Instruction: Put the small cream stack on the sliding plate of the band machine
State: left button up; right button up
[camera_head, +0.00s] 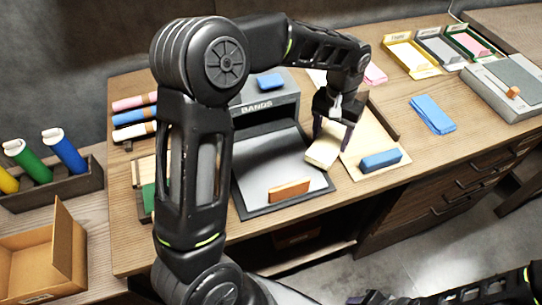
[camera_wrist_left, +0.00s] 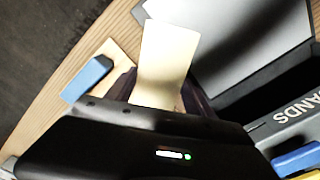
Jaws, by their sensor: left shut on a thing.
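The small cream stack (camera_head: 322,153) is between the fingers of my left gripper (camera_head: 335,122), which is shut on it. In the head view the stack shows at the right edge of the grey sliding plate (camera_head: 262,160), beside the cream board; its height above them is hard to tell. In the left wrist view the stack (camera_wrist_left: 165,58) juts out from the fingers, with the plate (camera_wrist_left: 235,45) to its right. The band machine (camera_head: 267,103), marked BANDS, stands behind the plate. My right gripper (camera_head: 372,298) is partly in view at the bottom edge, its jaws unclear.
A wooden-coloured block (camera_head: 289,190) stands at the plate's front. A blue block (camera_head: 381,160) sits on the cream board (camera_head: 372,136) to the right. Blue sheets (camera_head: 432,114) lie farther right. Bare table lies between them and the board.

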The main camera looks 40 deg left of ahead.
pick_arm(q)
jog(key=s+a+r+n, duration=0.5)
jog(key=a+n, duration=0.1)
jog(key=a, duration=0.1)
notch_tip(320, 180, up, 2)
jog(key=n, duration=0.4)
send_over(271, 157)
jog(key=shift+r, duration=0.2)
jog(key=shift+f+p, duration=0.35)
jog(key=shift+f, duration=2.8)
jog(key=shift+f, duration=1.85)
jog(key=shift+f, duration=0.1)
